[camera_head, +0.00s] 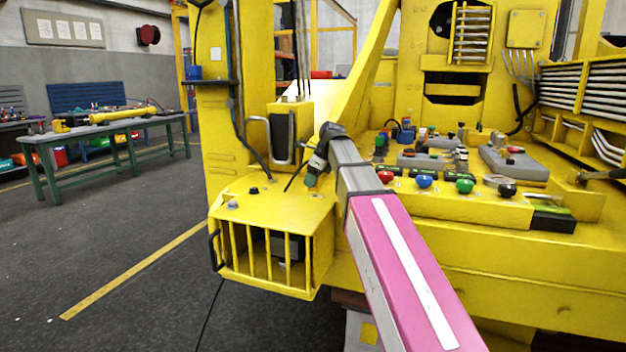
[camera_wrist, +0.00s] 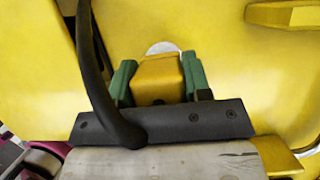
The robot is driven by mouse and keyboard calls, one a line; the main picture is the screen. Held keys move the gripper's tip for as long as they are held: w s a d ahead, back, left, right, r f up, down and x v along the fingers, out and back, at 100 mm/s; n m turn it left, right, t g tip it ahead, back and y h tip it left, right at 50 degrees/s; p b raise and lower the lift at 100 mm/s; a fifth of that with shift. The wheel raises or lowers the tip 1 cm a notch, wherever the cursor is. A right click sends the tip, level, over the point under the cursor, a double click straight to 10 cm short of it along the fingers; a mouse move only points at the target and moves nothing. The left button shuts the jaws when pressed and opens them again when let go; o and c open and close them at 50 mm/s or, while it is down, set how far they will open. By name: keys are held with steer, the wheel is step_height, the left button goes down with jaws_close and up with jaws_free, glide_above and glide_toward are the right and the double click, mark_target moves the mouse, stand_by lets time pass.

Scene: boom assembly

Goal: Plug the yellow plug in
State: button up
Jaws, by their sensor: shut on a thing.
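My gripper (camera_wrist: 158,88) has two green fingers, shut on a yellow block-shaped plug (camera_wrist: 157,72) between them. In the head view my gripper (camera_head: 312,178) hangs above the back right of a yellow barred box's top (camera_head: 270,205), and the plug cannot be made out there. A black cable (camera_wrist: 92,70) crosses the left of the wrist view; its join to the plug is hidden. A pale round shape (camera_wrist: 162,47) shows just beyond the plug. I cannot tell whether it is the socket or whether the plug touches anything.
A grey fitting (camera_head: 233,204) and a black one (camera_head: 254,190) stand on the box top. A control panel with coloured knobs (camera_head: 424,181) lies to the right. A yellow upright (camera_head: 215,120) rises behind the box. A green-legged workbench (camera_head: 110,128) stands far left across open floor.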

steer(key=shift+f, duration=1.55)
stand_by(1.8)
steer(key=o, duration=1.1)
steer(key=v, duration=1)
steer(key=shift+r, duration=0.4)
steer(key=shift+d, duration=0.1)
